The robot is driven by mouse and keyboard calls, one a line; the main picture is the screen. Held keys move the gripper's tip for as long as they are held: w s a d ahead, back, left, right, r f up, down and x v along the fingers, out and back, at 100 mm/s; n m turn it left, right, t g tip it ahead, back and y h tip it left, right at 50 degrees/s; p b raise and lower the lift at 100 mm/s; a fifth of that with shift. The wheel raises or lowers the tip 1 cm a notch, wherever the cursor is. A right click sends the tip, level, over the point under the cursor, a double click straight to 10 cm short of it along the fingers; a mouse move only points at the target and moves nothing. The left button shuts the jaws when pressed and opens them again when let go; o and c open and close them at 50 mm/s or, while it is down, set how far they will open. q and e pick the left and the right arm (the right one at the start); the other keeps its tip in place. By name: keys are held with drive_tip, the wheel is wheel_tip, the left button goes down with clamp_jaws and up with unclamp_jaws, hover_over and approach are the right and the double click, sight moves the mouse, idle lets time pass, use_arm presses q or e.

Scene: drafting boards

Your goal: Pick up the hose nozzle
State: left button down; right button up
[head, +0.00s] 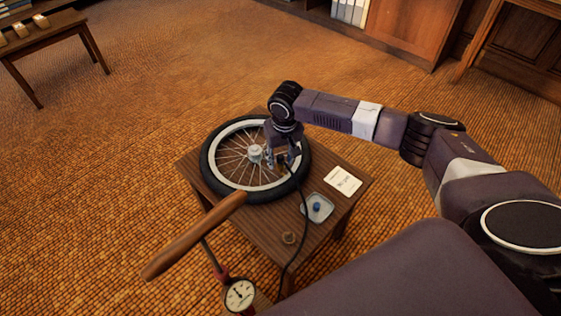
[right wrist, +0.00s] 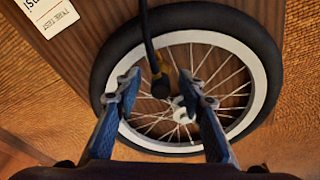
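The hose nozzle (right wrist: 160,84) is a dark head with a yellowish part at the end of a black hose. In the right wrist view it shows between my right gripper's (right wrist: 158,88) two spread fingertips, with a gap on each side. In the head view my right gripper (head: 281,162) points down over the wheel's right part. The nozzle (head: 281,169) is small there and partly hidden by the fingers. I cannot tell whether it rests on the wheel. My left gripper is not in view.
A spoked wheel with black tyre (head: 213,178) lies on a small wooden table (head: 262,222). A dish (head: 318,208) with a blue cap, a card (head: 343,181) and a small brass piece (head: 289,238) are nearby. The pump's wooden handle (head: 195,235) and gauge (head: 239,295) stand in front.

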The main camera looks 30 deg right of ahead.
sight(280, 156)
drive_tip(key=shift+c, duration=0.3)
clamp_jaws()
drive_tip(key=shift+r, duration=0.1)
